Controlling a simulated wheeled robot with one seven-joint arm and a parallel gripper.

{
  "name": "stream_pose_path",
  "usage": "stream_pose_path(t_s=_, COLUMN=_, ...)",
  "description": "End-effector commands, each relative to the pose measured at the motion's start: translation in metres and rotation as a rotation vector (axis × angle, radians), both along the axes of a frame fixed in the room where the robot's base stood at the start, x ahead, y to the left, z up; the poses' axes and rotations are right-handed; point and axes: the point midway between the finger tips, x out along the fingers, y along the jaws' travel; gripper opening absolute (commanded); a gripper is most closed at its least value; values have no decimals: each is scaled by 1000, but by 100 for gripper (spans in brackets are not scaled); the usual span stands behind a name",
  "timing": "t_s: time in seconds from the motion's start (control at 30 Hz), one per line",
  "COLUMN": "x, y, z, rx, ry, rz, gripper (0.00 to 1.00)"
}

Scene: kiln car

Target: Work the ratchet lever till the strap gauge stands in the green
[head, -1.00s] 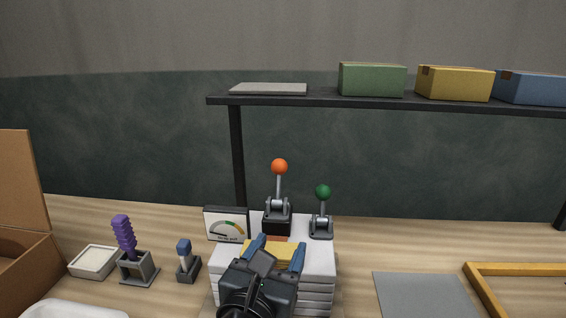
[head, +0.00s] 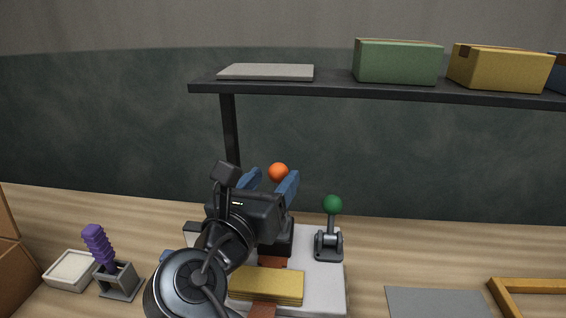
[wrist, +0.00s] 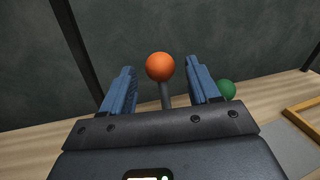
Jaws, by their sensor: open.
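The ratchet lever's orange ball knob (head: 278,172) stands up above its dark base (head: 284,247) on the white stack. My gripper (head: 272,180) is open, its blue fingers on either side of the orange knob. In the wrist view the orange knob (wrist: 160,66) and its grey shaft show between the open fingers (wrist: 160,88), with a gap on both sides. The strap gauge is hidden behind my arm in the head view, so its needle cannot be read. An orange-brown strap (head: 272,261) shows on the stack by the lever's base.
A second lever with a green knob (head: 333,204) stands close on the right. A shelf (head: 330,87) with boxes crosses above. A purple-handled tool (head: 98,245) in a holder and a white tray (head: 71,270) are left. A grey mat (head: 440,303) lies right.

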Motion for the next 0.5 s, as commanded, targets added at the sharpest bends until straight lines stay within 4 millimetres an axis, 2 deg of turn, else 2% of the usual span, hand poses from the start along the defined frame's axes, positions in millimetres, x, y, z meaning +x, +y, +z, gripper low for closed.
stream_pose_path(t_s=0.23, x=36, y=-12, z=1, rx=0, ry=0, rz=-2, gripper=61)
stream_pose_path(t_s=0.5, x=49, y=-16, z=0, rx=1, ry=0, rz=1, gripper=61)
